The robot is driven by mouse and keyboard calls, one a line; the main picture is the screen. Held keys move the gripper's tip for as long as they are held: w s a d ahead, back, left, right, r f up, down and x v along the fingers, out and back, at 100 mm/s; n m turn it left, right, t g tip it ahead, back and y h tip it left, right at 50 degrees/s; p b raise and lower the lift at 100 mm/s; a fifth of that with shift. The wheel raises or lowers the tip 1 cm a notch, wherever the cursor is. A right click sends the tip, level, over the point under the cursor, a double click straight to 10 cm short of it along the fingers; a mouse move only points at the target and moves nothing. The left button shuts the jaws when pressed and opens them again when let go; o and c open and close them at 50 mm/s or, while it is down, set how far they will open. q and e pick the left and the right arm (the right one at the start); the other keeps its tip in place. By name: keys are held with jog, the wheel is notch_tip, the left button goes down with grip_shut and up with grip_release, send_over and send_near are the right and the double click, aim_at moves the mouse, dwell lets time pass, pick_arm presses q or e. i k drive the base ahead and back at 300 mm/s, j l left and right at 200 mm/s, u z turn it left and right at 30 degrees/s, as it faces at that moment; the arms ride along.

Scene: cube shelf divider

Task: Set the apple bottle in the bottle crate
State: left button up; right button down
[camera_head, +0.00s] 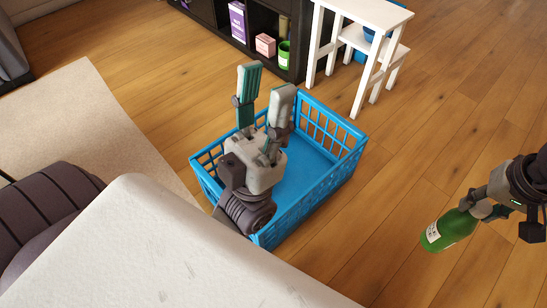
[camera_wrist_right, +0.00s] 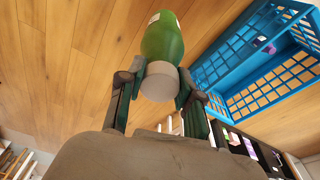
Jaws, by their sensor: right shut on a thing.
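The green bottle (camera_head: 447,230) with a white label is in the grasp of my right gripper (camera_head: 482,205) at the right of the head view. It is tilted, label end down and to the left. In the right wrist view the bottle (camera_wrist_right: 163,40) sits between the two fingers, with its pale cap end (camera_wrist_right: 160,82) toward the palm. The blue crate (camera_head: 305,180) stands on the floor at centre, apart from the bottle, and its visible floor is bare. The crate (camera_wrist_right: 240,50) also shows at upper right in the wrist view. My left gripper (camera_head: 265,95) is open, fingers up, in front of the crate, hiding part of it.
A dark shelf (camera_head: 235,45) with a purple box (camera_head: 238,22), a pink box (camera_head: 265,45) and a green cup (camera_head: 284,55) stands at the back. A white stepped stand (camera_head: 370,15) is behind the crate. Wooden floor (camera_head: 455,110) is clear between crate and right gripper.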

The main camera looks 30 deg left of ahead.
aim_at(302, 166)
jog(key=i+u, duration=0.1)
jog(key=u, duration=0.35)
jog(key=l+u, duration=0.1)
jog(key=u, duration=0.3)
jog(key=i+l+u, duration=0.1)
jog(key=u, duration=0.35)
jog(key=l+u, duration=0.15)
jog(key=u, duration=0.3)
jog(key=i+l+u, duration=0.1)
jog(key=l+u, duration=0.2)
jog(key=l, duration=0.15)
jog(key=l+u, duration=0.25)
jog(key=l, duration=0.25)
jog(key=i+l+u, duration=0.1)
jog(key=l, duration=0.75)
